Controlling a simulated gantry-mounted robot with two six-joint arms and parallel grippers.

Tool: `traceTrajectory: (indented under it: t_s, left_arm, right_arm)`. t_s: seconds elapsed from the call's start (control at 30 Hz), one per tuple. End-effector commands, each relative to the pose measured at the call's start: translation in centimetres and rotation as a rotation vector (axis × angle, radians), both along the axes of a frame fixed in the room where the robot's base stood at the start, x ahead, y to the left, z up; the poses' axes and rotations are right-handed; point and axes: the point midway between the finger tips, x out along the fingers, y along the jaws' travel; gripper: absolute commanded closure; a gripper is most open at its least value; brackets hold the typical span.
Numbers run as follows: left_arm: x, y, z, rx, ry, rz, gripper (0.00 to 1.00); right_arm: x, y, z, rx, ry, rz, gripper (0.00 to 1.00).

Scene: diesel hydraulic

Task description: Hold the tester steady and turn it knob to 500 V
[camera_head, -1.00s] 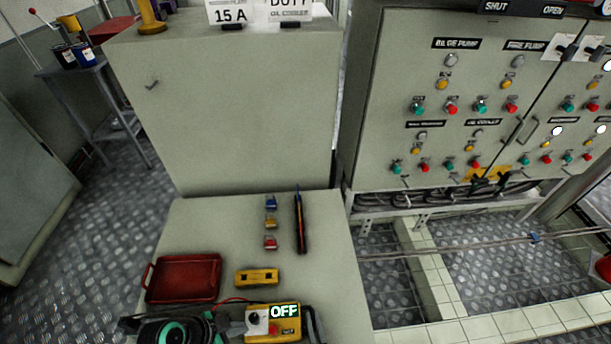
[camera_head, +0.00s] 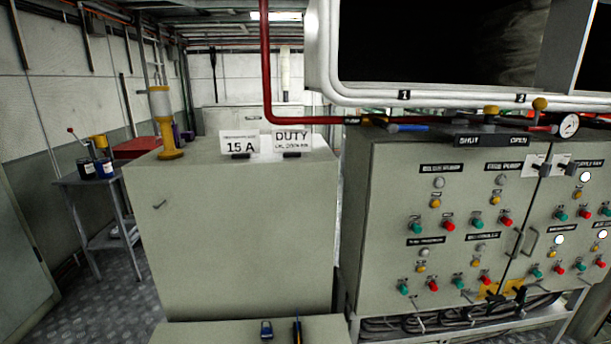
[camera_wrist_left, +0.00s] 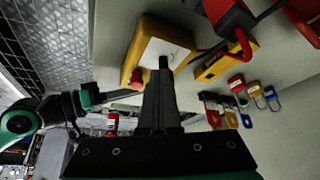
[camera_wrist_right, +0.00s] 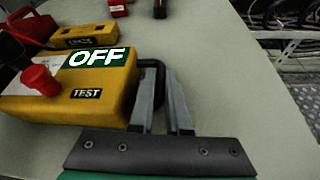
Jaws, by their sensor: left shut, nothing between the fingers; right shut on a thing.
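The yellow tester (camera_wrist_right: 75,92) lies on the grey table, with a green OFF display (camera_wrist_right: 97,57), a TEST label and a red button (camera_wrist_right: 40,79). My right gripper (camera_wrist_right: 160,85) is shut on the tester's black handle (camera_wrist_right: 152,72) at its side. The left wrist view also shows the tester (camera_wrist_left: 144,43). My left gripper (camera_wrist_left: 164,65) is shut and empty, its tips in front of the tester's pale face. I cannot make out the knob or its setting; the left fingers may hide it. Neither gripper nor the tester shows in the head view.
A smaller yellow device (camera_wrist_right: 85,36) lies beside the tester. Several padlocks (camera_wrist_left: 238,85) and a red tray (camera_wrist_left: 302,20) are also on the table. A grey cabinet (camera_head: 240,230) and a switch panel (camera_head: 430,260) stand behind.

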Motion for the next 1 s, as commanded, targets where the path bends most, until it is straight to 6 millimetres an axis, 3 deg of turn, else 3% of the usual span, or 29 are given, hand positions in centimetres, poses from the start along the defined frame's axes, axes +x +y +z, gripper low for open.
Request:
traceTrajectory:
  t_s: [0.63,1.0]
  left_arm:
    - [0.9,0.5,0.1,-0.003,-0.003,0.000,1.00]
    - [0.4,1.2,0.1,-0.002,-0.002,-0.001,1.00]
  right_arm:
    - [-0.1,0.2,0.0,-0.001,0.001,0.005,1.00]
    - [-0.1,0.1,0.0,-0.001,0.001,0.005,1.00]
